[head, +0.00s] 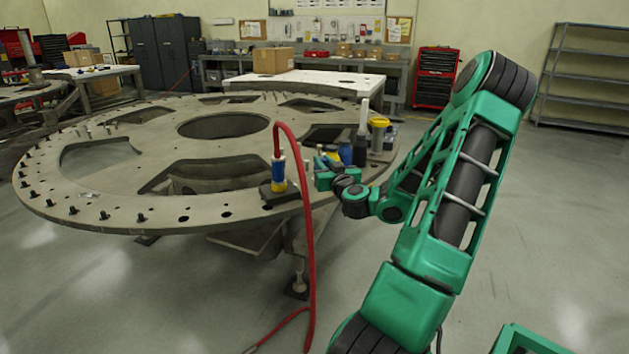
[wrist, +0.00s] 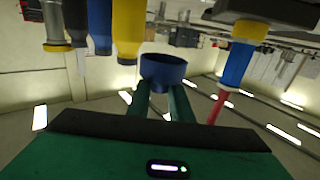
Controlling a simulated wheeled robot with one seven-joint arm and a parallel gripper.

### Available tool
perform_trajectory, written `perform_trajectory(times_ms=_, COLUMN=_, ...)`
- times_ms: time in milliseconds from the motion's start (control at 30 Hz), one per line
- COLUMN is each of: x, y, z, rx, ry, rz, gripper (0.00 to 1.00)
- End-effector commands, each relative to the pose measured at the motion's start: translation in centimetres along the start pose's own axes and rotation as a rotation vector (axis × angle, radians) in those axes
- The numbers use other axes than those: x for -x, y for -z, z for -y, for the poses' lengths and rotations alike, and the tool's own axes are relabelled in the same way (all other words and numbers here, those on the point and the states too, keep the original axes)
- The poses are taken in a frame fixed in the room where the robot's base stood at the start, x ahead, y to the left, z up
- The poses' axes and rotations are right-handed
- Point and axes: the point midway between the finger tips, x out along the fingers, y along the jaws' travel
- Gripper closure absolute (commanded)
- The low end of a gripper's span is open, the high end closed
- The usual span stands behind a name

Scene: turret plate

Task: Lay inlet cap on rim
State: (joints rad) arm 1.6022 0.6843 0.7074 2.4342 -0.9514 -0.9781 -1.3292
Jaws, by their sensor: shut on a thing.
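The inlet cap (wrist: 163,69) is a dark blue round cup-shaped piece, shown in the wrist view between my fingertips. My gripper (wrist: 160,92) is shut on it and holds it clear of the bottles around it. In the head view my gripper (head: 322,172) is at the right front part of the large round plate, close to its rim (head: 120,205). The cap is hard to make out there among the gripper and bottles. The wrist view is upside down, with the plate along the top edge.
A blue and yellow tool (head: 278,174) with a red hose (head: 308,220) stands on the rim just left of my gripper. A blue bottle (head: 345,153), a white-nozzled tube (head: 362,125) and a yellow-topped cup (head: 378,133) stand behind it. Bolts line the rim's left side.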

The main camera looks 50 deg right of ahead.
Motion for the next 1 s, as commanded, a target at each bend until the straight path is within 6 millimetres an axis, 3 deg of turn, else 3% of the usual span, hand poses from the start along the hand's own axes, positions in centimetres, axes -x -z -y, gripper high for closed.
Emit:
perform_trajectory(times_ms=300, x=-5.8, y=-3.8, z=0.3, rx=-0.003, ry=-0.023, rz=-0.001, gripper=1.00)
perform_trajectory(times_ms=433, x=-7.3, y=-4.9, z=0.7, rx=-0.002, ry=-0.027, rz=0.000, gripper=1.00)
perform_trajectory(times_ms=667, x=-8.2, y=-5.6, z=0.9, rx=-0.002, ry=-0.028, rz=0.000, gripper=1.00)
perform_trajectory(times_ms=1000, x=-8.2, y=-8.6, z=0.9, rx=-0.005, ry=-0.027, rz=0.002, gripper=1.00)
